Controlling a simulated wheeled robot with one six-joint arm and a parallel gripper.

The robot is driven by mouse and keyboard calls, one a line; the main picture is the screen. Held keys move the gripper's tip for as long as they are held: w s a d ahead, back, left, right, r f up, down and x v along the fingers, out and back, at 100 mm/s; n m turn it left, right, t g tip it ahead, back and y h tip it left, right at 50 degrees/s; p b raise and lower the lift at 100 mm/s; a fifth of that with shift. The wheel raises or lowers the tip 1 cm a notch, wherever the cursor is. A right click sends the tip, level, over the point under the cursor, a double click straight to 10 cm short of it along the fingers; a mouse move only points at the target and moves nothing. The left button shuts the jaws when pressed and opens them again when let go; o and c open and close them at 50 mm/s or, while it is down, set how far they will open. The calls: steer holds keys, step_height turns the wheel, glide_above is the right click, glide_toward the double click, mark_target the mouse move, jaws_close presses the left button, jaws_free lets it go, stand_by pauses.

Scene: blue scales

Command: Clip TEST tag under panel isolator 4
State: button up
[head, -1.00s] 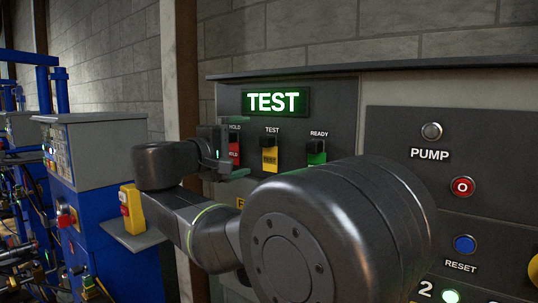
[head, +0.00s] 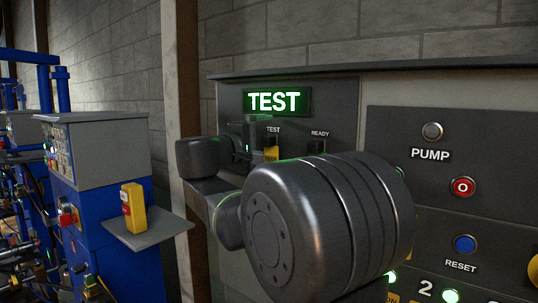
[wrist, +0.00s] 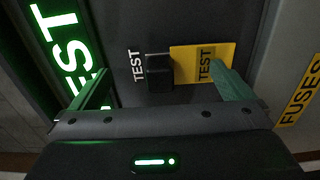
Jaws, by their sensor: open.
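The yellow TEST tag (head: 271,154) hangs from a black clip under the TEST label on the panel. In the wrist view the tag (wrist: 190,64) and its black clip (wrist: 158,72) lie ahead of my gripper (wrist: 160,88). My gripper is open and empty, its greenish fingers spread to either side. The right finger overlaps the tag's lower edge in that view; I cannot tell whether they touch. In the head view my gripper (head: 250,138) is just left of the tag. No isolator numbered 4 shows.
A lit green TEST display (head: 273,101) sits above the tag row. The READY holder (head: 317,147) is to the right, partly hidden by my arm. PUMP (head: 431,131) and RESET (head: 464,244) buttons are further right. A side shelf (head: 150,236) holds a yellow box (head: 133,208).

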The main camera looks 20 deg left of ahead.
steer(key=shift+f, duration=0.1)
stand_by(0.4)
steer(key=shift+f+b, duration=0.75)
steer(key=shift+b, duration=0.1)
stand_by(0.4)
steer(key=shift+c, duration=0.4)
steer(key=shift+r, duration=0.1)
steer(key=c, duration=1.1)
jaws_close()
steer(key=shift+s, duration=0.15)
steer(key=shift+b+v, duration=0.75)
steer(key=shift+v, duration=2)
